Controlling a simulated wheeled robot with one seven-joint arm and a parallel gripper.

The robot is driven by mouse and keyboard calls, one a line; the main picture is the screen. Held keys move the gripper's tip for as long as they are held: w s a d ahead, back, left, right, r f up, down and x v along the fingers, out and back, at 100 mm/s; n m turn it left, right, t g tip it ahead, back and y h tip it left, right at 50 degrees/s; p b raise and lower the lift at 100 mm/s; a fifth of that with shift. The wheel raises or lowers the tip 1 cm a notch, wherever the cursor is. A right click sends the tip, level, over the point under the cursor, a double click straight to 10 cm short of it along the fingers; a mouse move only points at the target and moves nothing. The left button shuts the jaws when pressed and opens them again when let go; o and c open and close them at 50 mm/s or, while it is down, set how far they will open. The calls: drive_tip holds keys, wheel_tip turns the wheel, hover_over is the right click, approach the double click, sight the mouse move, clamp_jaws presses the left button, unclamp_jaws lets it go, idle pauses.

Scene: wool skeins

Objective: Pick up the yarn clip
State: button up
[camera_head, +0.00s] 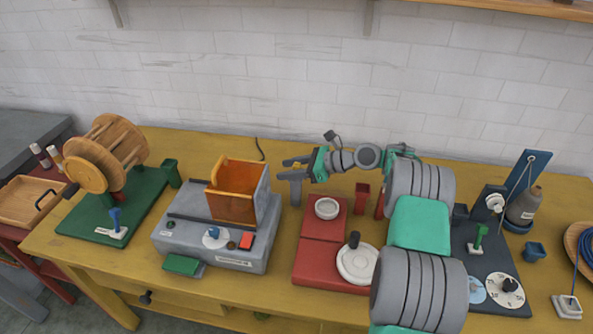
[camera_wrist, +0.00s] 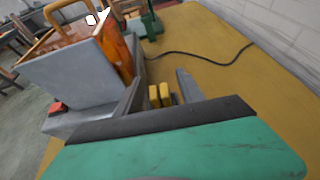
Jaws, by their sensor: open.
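My gripper (camera_head: 290,168) is at the back of the yellow table, right of the orange-framed machine, with its fingers pointing left. In the wrist view my gripper (camera_wrist: 160,88) has its two grey fingers spread apart. A small yellow two-pronged piece (camera_wrist: 160,96), which looks like the yarn clip, shows between them, and I see a gap to the right finger. I cannot tell whether either finger touches it. Its lower part is hidden by the dark edge of my gripper. In the head view a grey upright post (camera_head: 296,192) stands just below the fingers.
The grey machine with an orange frame (camera_head: 238,190) stands close on the left. A black cable (camera_wrist: 205,60) lies on the table (camera_wrist: 222,75). A wooden reel (camera_head: 105,152) stands far left.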

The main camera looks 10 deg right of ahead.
drive_tip(key=shift+w+a+f, duration=0.1)
drive_tip(key=shift+w+a, duration=0.05)
clamp_jaws()
idle(0.4)
